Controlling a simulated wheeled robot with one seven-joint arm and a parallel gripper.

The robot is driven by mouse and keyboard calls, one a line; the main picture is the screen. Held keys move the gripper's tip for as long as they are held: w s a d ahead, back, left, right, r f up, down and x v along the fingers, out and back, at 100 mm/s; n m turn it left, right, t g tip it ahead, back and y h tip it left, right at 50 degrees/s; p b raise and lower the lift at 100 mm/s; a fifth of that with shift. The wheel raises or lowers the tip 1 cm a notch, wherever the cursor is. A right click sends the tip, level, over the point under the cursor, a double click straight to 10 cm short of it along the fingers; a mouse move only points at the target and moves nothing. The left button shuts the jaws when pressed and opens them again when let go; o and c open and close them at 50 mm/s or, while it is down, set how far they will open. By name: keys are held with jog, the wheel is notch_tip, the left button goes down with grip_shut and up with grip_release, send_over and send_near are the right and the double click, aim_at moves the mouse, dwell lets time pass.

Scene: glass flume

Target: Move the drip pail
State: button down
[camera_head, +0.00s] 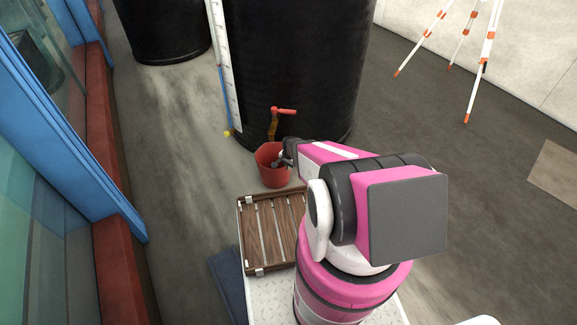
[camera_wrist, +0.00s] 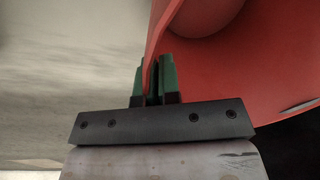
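The drip pail (camera_head: 270,176) is a red bucket in the head view, upright below the red-handled tap (camera_head: 283,111) of the large black tank. My gripper (camera_head: 282,161) is at the pail's right rim, coming from the right. In the wrist view the pail (camera_wrist: 230,75) fills the upper right, with part of its inside showing. My gripper's green fingers (camera_wrist: 155,80) stand close together on either side of the pail's wall, shut on it. The head view does not clearly show whether the pail's base touches the floor.
A brown slatted wooden tray (camera_head: 243,232) lies just below the pail, over my white deck. The black tank (camera_head: 300,60) stands behind. Blue-framed glass (camera_head: 75,130) runs along the left. White-and-orange tripod legs (camera_head: 482,65) stand at upper right. Floor left of the pail is clear.

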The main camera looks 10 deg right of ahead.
jog(key=shift+s+a, duration=0.1)
jog(key=shift+a, duration=0.1)
jog(key=c, duration=1.2)
grip_release()
jog(key=shift+c, duration=0.2)
jog(key=shift+d, duration=0.1)
jog(key=shift+r, duration=0.15)
